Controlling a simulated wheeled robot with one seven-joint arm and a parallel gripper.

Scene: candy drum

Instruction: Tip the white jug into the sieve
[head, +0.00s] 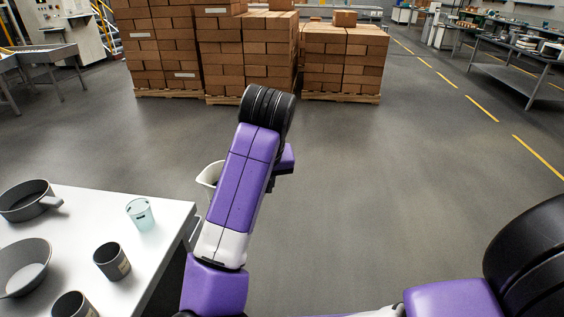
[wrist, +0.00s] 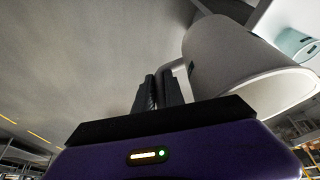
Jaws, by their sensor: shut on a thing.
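The white jug (head: 207,178) shows in the head view just left of my purple forearm, beyond the table's right edge and over the floor. My arm hides most of it. In the wrist view the jug (wrist: 228,62) is large, with its open mouth towards the lower right. My gripper (wrist: 164,86) is shut on the jug's handle. My gripper is hidden behind the arm in the head view. A grey round vessel with a short handle (head: 28,203) is at the table's far left, and a wide grey bowl (head: 22,268) is nearer. I cannot tell which is the sieve.
The white table (head: 168,240) also holds a pale teal cup (head: 140,214) near its right edge and two dark mugs (head: 112,262), (head: 72,305). The teal cup also shows in the wrist view (wrist: 300,45). Open floor lies right of the table. Stacked boxes (head: 255,50) stand far behind.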

